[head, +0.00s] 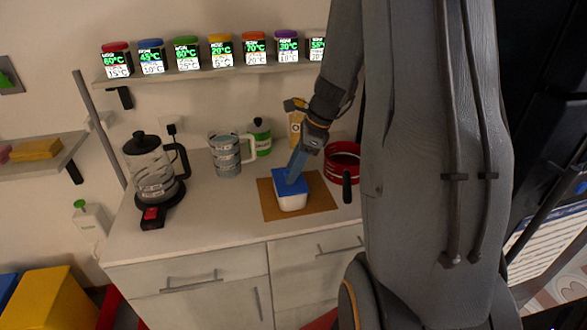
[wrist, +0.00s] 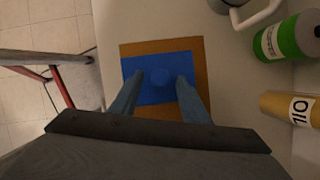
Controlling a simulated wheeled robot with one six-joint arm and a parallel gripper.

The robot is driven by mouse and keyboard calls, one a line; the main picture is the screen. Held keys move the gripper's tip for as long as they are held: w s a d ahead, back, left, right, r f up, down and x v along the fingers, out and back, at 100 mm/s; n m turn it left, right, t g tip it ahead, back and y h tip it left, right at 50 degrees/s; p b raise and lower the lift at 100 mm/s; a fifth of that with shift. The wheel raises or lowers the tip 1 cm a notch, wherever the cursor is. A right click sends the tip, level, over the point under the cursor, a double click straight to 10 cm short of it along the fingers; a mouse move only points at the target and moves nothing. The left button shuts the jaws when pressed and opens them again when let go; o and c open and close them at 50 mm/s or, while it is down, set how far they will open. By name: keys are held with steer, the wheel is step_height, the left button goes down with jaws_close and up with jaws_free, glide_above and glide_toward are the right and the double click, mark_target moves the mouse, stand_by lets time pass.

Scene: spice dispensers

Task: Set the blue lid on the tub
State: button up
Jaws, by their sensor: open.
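The blue lid (head: 290,181) lies on top of the white tub (head: 292,202) in the head view. The tub stands on a brown board (head: 318,204) on the counter. My gripper (head: 293,172) is over the lid, pointing down. Whether the fingertips touch the lid is unclear.
A coffee press (head: 152,170), a grey measuring jug (head: 226,156) and a green-labelled bottle (head: 261,137) stand left of and behind the board. A red pan (head: 343,153) is to the right. A shelf above holds several spice jars (head: 186,54). The counter's front left is clear.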

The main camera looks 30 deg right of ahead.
steer(key=b+v, duration=0.3)
steer(key=v, duration=0.9)
steer(key=s+a+f+n+h, duration=0.2)
steer(key=s+a+f+n, duration=0.3)
steer(key=a+n, duration=0.4)
steer(key=s+a+f+n+h, duration=0.1)
steer(key=s+a+f+n, duration=0.4)
steer(key=n, duration=1)
steer(key=shift+s+a+f+g+h, duration=0.15)
steer(key=shift+s+a+g+h, duration=0.25)
steer(key=shift+s+a, duration=1.6)
steer(key=shift+w+a, duration=0.5)
steer(key=shift+w, duration=0.05)
